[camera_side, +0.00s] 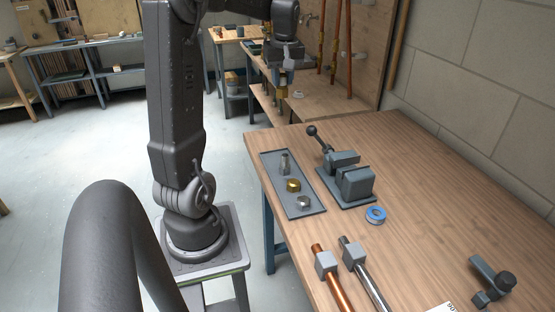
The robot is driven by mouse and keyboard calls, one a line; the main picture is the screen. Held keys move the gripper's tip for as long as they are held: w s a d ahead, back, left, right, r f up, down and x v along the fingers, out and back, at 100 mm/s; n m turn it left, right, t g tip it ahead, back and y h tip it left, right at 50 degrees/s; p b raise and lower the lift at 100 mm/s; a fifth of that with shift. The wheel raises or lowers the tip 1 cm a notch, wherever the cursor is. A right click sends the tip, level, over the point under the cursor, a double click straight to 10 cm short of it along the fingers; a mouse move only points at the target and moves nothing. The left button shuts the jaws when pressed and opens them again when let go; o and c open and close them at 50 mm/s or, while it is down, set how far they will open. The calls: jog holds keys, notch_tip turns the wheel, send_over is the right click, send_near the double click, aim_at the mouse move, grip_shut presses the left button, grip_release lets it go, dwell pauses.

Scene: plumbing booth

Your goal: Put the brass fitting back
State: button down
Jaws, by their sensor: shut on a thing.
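My gripper (279,82) is at the upper middle of the side view, high above the far end of the workbench and beyond the tray. It is shut on a small brass-coloured piece, the brass fitting (282,91), which hangs clear of the bench. The fitting is small here and partly hidden by the fingers. A shallow grey tray (310,211) lies on the bench's left side. It holds a tall silver fitting (285,163), a brass nut-like piece (293,185) and a silver nut-like piece (303,203) in a row.
A grey vise (352,184) with a ball-ended lever stands right of the tray. A blue tape roll (376,215) lies in front of it. A copper pipe (333,279) and a steel pipe (365,275) rest in clamps at the front. The bench's right middle (450,215) is clear.

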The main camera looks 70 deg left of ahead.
jog(key=f, duration=1.4)
jog(key=s+a+f, duration=0.1)
jog(key=f, duration=0.7)
jog(key=shift+a, duration=0.1)
jog(key=c, duration=0.9)
grip_release()
jog(key=shift+f, duration=0.1)
